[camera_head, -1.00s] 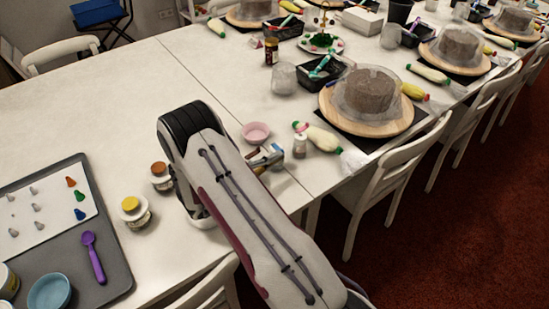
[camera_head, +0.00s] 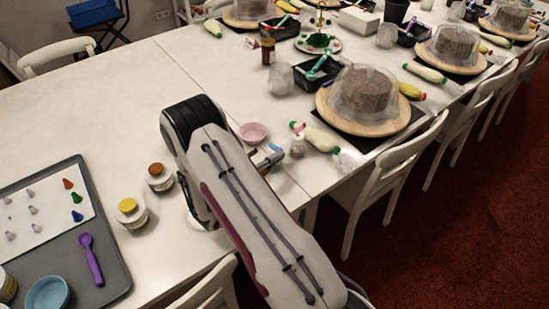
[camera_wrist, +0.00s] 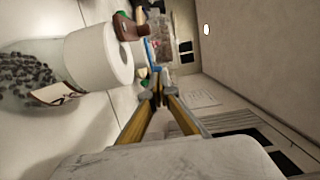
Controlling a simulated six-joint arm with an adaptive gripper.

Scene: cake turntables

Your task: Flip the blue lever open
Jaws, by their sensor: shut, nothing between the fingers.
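I cannot clearly make out the blue lever in either view. A small blue patch (camera_wrist: 149,48) shows beyond the fingertips in the wrist view; I cannot tell what it belongs to. My gripper (camera_wrist: 157,90) is shut and empty, its two fingers meeting at the tips. In the head view only a bit of my gripper (camera_head: 272,157) shows past my arm, low over the near table edge. It is beside the pink bowl and a small clear jar. My arm hides part of the table there.
A pink bowl (camera_head: 253,132), a small jar (camera_head: 297,146) and a piping bag (camera_head: 318,137) are close by. A cake turntable (camera_head: 340,116) stands behind. The table's left middle is clear.

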